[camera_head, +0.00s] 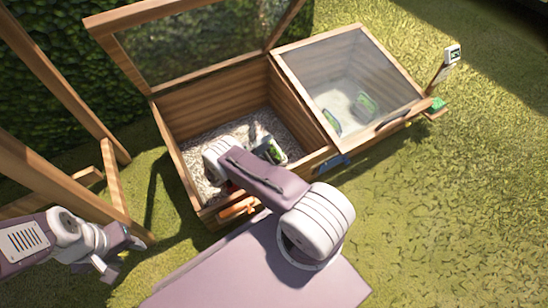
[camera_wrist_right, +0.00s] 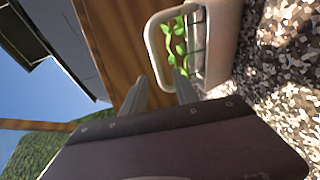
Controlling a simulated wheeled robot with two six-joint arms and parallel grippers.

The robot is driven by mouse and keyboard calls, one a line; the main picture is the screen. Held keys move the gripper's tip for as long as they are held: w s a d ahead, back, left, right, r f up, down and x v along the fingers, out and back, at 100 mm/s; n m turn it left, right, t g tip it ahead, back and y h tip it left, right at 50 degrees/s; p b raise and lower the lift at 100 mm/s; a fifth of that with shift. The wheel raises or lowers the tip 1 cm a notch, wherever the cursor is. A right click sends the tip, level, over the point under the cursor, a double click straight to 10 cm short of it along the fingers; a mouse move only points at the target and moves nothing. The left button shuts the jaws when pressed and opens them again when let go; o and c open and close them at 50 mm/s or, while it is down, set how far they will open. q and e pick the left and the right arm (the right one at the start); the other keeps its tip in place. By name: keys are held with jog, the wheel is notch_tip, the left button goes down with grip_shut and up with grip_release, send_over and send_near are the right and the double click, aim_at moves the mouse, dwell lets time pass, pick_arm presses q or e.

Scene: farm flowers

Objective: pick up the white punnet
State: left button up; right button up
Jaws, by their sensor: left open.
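The white punnet (camera_wrist_right: 222,45) shows in the right wrist view, with a pale looped handle (camera_wrist_right: 152,42) and green leaves inside. It stands on gravel by a wooden wall. My right gripper (camera_wrist_right: 160,82) is open, its two fingers apart near the lower end of the handle; I cannot tell whether they touch it. In the head view a dark and pale container with green (camera_head: 270,150) sits in the open box beside my right arm, which hides my right gripper there. My left gripper (camera_head: 122,257) is open and empty at lower left, over grass.
The open wooden box (camera_head: 180,160) has a gravel floor and a raised glazed lid (camera_head: 190,45). The adjoining box has a closed glass lid (camera_head: 345,75) with pots under it. Wooden posts stand at left. Grass at right is clear.

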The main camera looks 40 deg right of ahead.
jog(key=b+x, duration=0.1)
jog(key=x, duration=0.2)
jog(key=shift+f, duration=0.2)
jog(key=shift+w+d+r, duration=0.1)
jog(key=shift+d, duration=0.1)
grip_shut()
dwell(1.0)
